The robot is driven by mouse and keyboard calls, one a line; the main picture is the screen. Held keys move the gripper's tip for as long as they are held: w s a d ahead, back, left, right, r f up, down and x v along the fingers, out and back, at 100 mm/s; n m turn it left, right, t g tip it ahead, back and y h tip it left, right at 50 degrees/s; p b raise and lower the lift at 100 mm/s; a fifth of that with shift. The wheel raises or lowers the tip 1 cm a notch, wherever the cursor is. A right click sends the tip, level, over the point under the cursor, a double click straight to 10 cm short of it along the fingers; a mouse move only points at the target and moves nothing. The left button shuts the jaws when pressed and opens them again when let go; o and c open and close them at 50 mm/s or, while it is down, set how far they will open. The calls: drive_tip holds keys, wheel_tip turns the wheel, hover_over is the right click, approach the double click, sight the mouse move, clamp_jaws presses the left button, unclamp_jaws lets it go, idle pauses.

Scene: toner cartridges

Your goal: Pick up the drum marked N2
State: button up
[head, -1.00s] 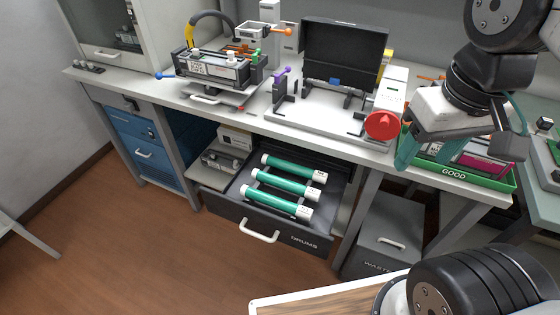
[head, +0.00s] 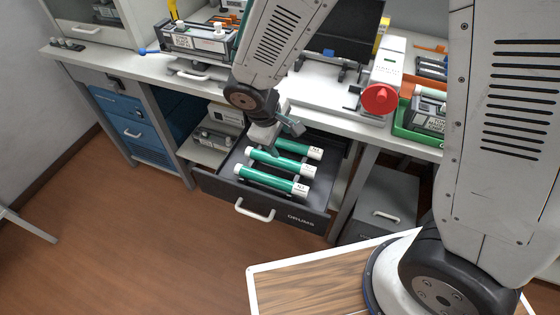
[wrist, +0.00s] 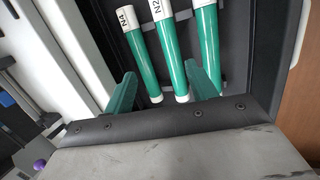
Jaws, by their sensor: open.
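Three green drums with white ends lie side by side in the open drawer. The drum marked N2 (wrist: 166,45) is the middle one in the wrist view; the middle drum (head: 280,161) in the head view matches it. The drum marked N4 (wrist: 146,50) lies to its left in the wrist view, the back one in the head view. My gripper (wrist: 160,70) is open and empty above the drums' left ends. In the wrist view, its green fingers appear on either side of the lower ends of N4 and N2. My arm partly hides the back drum in the head view.
The third drum (wrist: 208,45) lies right of N2 in the wrist view, its label cut off. The drawer (head: 235,190) marked DRUMS is pulled out below the white bench (head: 330,120). A red knob (head: 379,99) is at the bench front.

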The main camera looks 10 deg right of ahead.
sight(279, 159)
drive_tip(key=shift+n, duration=0.5)
drive_tip(key=f, duration=0.3)
drive_tip(key=w+f, duration=0.1)
drive_tip(key=f, duration=0.6)
drive_tip(key=shift+w+f, duration=0.2)
drive_tip(key=shift+f, duration=0.05)
drive_tip(key=c, duration=1.1)
drive_tip(key=shift+r, duration=0.1)
drive_tip(key=shift+c, duration=0.2)
